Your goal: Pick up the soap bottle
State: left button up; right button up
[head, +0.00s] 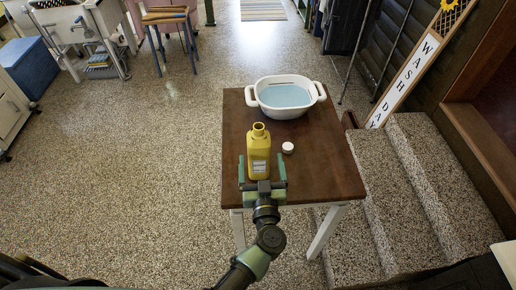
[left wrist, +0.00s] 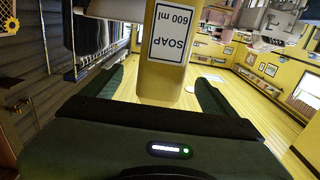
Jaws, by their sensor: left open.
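The yellow soap bottle (head: 258,152) stands upright and uncapped on the brown table (head: 330,180). Its label, "SOAP 600 ml", shows in the left wrist view, where the bottle (left wrist: 163,80) appears between my fingers. My left gripper (head: 262,168) is open, one finger on each side of the bottle's lower part; gaps show between fingers and bottle. The left gripper's fingers also show in the left wrist view (left wrist: 158,88). A small white cap (head: 288,147) lies on the table right of the bottle. My right gripper is not in view.
A white two-handled tub (head: 285,112) with bluish liquid stands on the table behind the bottle. Stone steps (head: 385,200) and a "WASH DAY" sign (head: 415,65) are on the right. A stool (head: 166,20) and washer (head: 80,25) stand far left.

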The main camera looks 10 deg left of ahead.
pick_arm(q)
jog(key=shift+b+x, duration=0.95)
jog(key=shift+x, duration=0.15)
jog(key=x, duration=0.1)
jog(key=b+x, duration=0.2)
jog(key=shift+w+a+f, duration=0.25)
jog(key=shift+w+f, duration=0.05)
jog(key=shift+w, duration=0.2)
jog(key=shift+r, duration=0.2)
jog(key=shift+s, duration=0.1)
jog(key=c, duration=1.3)
jog(key=shift+c, duration=1.3)
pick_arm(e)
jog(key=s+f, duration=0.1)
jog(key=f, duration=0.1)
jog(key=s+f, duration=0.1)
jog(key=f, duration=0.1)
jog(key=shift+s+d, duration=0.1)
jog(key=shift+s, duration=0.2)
